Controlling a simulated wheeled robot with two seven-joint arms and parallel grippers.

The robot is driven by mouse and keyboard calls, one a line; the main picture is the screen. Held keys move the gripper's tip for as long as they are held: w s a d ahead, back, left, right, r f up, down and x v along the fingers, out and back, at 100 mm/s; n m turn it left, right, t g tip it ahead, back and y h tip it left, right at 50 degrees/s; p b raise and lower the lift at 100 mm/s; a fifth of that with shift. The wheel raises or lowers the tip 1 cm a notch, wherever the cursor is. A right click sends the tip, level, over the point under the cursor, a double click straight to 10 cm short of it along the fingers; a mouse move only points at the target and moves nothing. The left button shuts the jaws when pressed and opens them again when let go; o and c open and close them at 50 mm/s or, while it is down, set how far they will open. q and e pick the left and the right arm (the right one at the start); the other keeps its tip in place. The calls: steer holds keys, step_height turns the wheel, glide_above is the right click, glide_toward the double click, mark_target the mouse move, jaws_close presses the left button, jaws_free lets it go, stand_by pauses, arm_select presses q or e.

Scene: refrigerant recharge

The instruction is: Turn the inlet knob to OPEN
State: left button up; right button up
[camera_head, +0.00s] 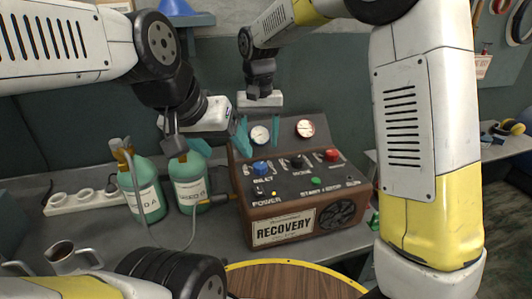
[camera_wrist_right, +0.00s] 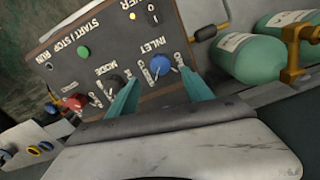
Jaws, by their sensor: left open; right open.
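The blue inlet knob (camera_head: 260,167) is on the sloped top panel of the brown recovery machine (camera_head: 285,230). In the right wrist view the knob (camera_wrist_right: 160,62) lies beyond my fingertips, between them in the picture, under the INLET label. Its pointer is too small to read. My right gripper (camera_head: 260,140) is open and empty above and behind the panel, apart from the knob; its teal fingers also show in the right wrist view (camera_wrist_right: 160,95). My left gripper (camera_head: 218,140) hangs left of it, above the tanks, open, with its fingers partly hard to separate from things behind.
A black mode knob (camera_head: 297,161), a red knob (camera_head: 331,155) and a green button (camera_head: 316,180) share the panel. Two gauges (camera_head: 260,135) stand behind it. Teal tanks (camera_head: 146,192) and a hose stand left. A power strip (camera_head: 84,199) and metal mug (camera_head: 68,258) are farther left.

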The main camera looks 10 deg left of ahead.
mark_target(260, 165)
step_height(260, 165, down, 8)
steer(key=shift+r, duration=0.1)
stand_by(0.4)
steer(key=shift+c, duration=0.2)
jaws_close()
